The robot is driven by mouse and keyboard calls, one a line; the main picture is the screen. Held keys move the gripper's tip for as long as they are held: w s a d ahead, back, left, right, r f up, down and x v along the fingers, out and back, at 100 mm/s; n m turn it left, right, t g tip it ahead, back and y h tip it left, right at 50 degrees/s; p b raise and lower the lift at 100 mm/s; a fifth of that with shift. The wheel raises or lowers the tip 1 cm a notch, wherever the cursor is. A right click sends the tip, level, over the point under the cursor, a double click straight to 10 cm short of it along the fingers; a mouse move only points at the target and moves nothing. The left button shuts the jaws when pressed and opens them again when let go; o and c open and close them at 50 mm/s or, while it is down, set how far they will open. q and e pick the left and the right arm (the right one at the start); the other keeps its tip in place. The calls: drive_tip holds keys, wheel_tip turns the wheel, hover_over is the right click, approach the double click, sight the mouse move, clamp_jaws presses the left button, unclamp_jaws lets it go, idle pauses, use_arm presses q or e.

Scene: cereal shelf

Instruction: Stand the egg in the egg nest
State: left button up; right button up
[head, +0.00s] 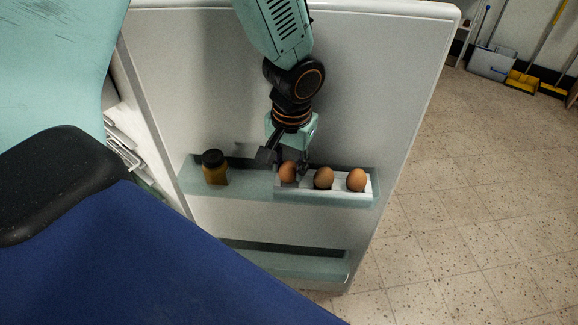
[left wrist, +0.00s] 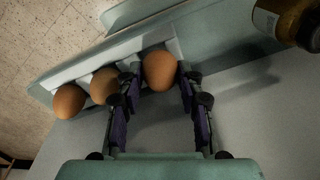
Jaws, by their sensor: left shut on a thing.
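A brown egg (head: 287,172) is between the fingers of my left gripper (head: 286,164), at the left end of the white egg nest (head: 308,183) in the fridge door shelf. The left wrist view shows my left gripper (left wrist: 160,80) with a finger on each side of this egg (left wrist: 159,70), which is at or in the nest's end place; its underside is hidden. Two more brown eggs, a middle one (head: 324,178) and a right one (head: 356,180), stand in the nest. My right gripper is not in view.
A jar with a dark lid (head: 215,168) stands at the left of the door shelf (head: 245,186). A lower door shelf (head: 290,262) looks empty. Tiled floor (head: 470,200) lies open to the right; brooms and dustpans (head: 520,80) are far back.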

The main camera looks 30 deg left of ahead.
use_arm(q)
drive_tip(key=shift+w+f, duration=0.15)
drive_tip(key=shift+d, duration=0.3)
drive_tip(key=shift+a+f, duration=0.2)
drive_tip(key=o, duration=1.2)
drive_tip(key=shift+d, duration=0.15)
drive_tip(key=shift+c, duration=0.2)
